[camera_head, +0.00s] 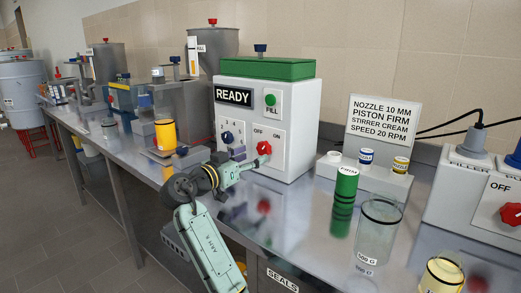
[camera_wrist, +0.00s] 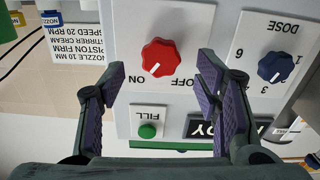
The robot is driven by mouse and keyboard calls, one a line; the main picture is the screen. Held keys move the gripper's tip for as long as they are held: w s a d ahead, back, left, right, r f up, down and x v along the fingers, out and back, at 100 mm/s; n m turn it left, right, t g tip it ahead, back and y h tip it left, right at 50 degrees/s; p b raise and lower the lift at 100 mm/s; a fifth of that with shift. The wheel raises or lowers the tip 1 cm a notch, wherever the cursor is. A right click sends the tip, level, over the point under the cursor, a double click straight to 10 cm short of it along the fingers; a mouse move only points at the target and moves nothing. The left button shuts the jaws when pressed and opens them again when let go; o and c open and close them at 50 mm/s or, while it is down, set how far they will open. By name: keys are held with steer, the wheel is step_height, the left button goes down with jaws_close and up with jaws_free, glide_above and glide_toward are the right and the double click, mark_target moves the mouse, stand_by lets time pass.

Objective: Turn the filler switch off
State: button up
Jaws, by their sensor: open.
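The filler (camera_head: 300,120) is a white box with a green top and a READY display (camera_head: 234,96). Its red switch knob (camera_head: 264,148) is on the front face, between OFF on the left and ON on the right. The wrist view is upside down; there the red knob (camera_wrist: 159,57) has a small white mark that seems to face the ON label (camera_wrist: 134,79). My gripper (camera_head: 252,163) is open at the front of the filler. In the wrist view its purple-padded fingers (camera_wrist: 158,78) stand apart to either side of the knob, with no contact visible.
A blue DOSE dial (camera_head: 228,137) and a green FILL button (camera_head: 270,100) are close by on the same face. Cups, a green piston (camera_head: 346,186) and a clear beaker (camera_head: 378,232) stand to the right. Another box (camera_head: 468,190) at far right has its own red switch.

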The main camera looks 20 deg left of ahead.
mark_target(262, 151)
steer(key=p+x, duration=0.1)
steer(key=x, duration=0.4)
steer(key=c, duration=1.1)
steer(key=shift+c, duration=0.2)
